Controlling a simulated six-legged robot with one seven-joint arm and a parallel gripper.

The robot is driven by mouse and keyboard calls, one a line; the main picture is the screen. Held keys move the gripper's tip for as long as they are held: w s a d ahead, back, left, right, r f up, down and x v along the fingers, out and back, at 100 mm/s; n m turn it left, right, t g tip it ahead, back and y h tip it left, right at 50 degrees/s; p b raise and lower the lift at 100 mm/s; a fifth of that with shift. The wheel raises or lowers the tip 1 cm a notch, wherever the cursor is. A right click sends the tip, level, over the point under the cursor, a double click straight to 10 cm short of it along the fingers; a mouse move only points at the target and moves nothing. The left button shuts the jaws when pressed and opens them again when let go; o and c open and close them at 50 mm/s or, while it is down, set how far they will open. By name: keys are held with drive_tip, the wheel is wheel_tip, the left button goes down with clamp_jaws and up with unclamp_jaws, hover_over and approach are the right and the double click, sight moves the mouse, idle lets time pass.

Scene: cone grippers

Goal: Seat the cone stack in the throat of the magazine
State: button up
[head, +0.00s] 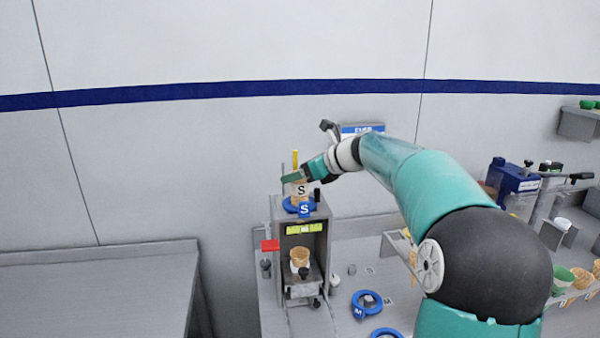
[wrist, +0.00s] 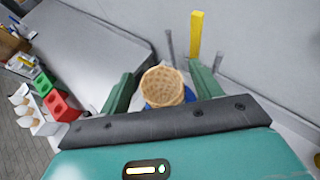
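The cone stack (head: 301,190), tan with a white S label, stands upright over the blue S-tagged ring (head: 287,205) on top of the grey magazine (head: 318,245). How deep it sits in the throat cannot be told. My gripper (head: 297,178) is at the stack's upper part. In the wrist view, the stack's round waffle top (wrist: 162,86) lies between the two green fingers of my gripper (wrist: 160,80). A narrow gap shows on each side of it, so the fingers look open around it. The stack's lower part and most of the throat are hidden.
A yellow post (wrist: 196,35) stands close behind the magazine. A single cone (head: 300,256) sits in the magazine's lower opening. A blue M-tagged ring (head: 367,293) lies on the bench to the right. A bare grey table (head: 100,285) is at the left.

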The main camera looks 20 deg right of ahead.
drive_tip(key=shift+o, duration=0.2)
drive_tip(key=v, duration=1.3)
drive_tip(key=shift+s+d, duration=0.25)
drive_tip(key=shift+s, duration=0.05)
drive_tip(key=shift+r, duration=0.1)
drive_tip(key=s+a+f+n+g+h, duration=0.1)
drive_tip(key=s+a+f+n+g, duration=0.3)
drive_tip(key=a+n, duration=0.5)
drive_tip(key=s+a+f+n+h, duration=0.2)
drive_tip(key=s+a+f+n, duration=0.3)
drive_tip(key=s+n, duration=0.5)
drive_tip(key=s+a+f+n+h, duration=0.3)
drive_tip(key=s+a+f+n, duration=0.3)
drive_tip(key=s+f+n, duration=0.4)
drive_tip(key=s, duration=0.3)
drive_tip(key=shift+s+f+g+h, duration=0.3)
drive_tip(key=shift+s+f, duration=0.05)
drive_tip(key=shift+a, duration=0.1)
